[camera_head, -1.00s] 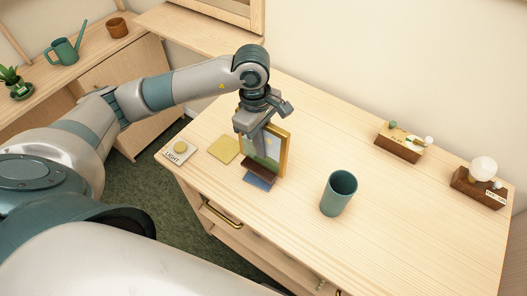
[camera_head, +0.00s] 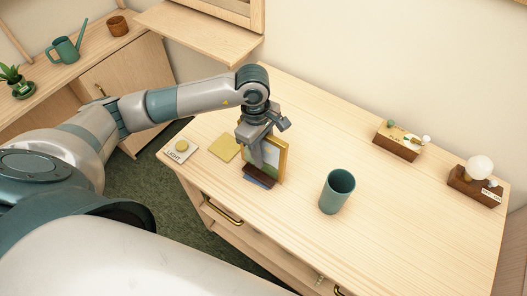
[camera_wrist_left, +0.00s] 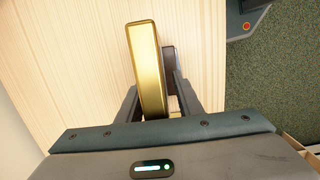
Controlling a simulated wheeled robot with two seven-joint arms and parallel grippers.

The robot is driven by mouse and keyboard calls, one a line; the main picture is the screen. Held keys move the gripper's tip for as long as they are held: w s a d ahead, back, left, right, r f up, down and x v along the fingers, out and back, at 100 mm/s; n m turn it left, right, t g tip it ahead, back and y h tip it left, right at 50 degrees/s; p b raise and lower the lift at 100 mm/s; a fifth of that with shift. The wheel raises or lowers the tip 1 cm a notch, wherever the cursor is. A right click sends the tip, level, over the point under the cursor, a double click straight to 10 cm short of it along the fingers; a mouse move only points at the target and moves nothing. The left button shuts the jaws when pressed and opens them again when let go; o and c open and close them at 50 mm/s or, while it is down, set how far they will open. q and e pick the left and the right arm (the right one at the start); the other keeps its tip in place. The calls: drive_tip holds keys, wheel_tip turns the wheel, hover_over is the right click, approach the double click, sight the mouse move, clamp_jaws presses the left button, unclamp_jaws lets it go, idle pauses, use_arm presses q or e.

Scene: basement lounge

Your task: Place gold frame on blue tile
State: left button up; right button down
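The gold frame (camera_head: 281,163) stands nearly upright at the left part of the desk, with a dark brown foot (camera_head: 258,175) at its lower front. My left gripper (camera_head: 257,157) reaches down from above and is shut on it. In the left wrist view the gold frame (camera_wrist_left: 147,70) sits between the two fingers, with a dark part beside the right finger. The blue tile (camera_head: 259,183) shows only as a strip below the foot; the frame and foot hide the rest. I cannot tell whether the foot touches the tile. My right gripper is not in view.
A yellow tile (camera_head: 224,148) and a light switch plate (camera_head: 178,152) lie left of the frame. A teal cup (camera_head: 337,192) stands to the right. Two wooden blocks with small items (camera_head: 398,142) (camera_head: 476,184) stand farther right.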

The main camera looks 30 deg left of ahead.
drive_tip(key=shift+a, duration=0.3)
use_arm(q)
drive_tip(key=shift+r, duration=0.15)
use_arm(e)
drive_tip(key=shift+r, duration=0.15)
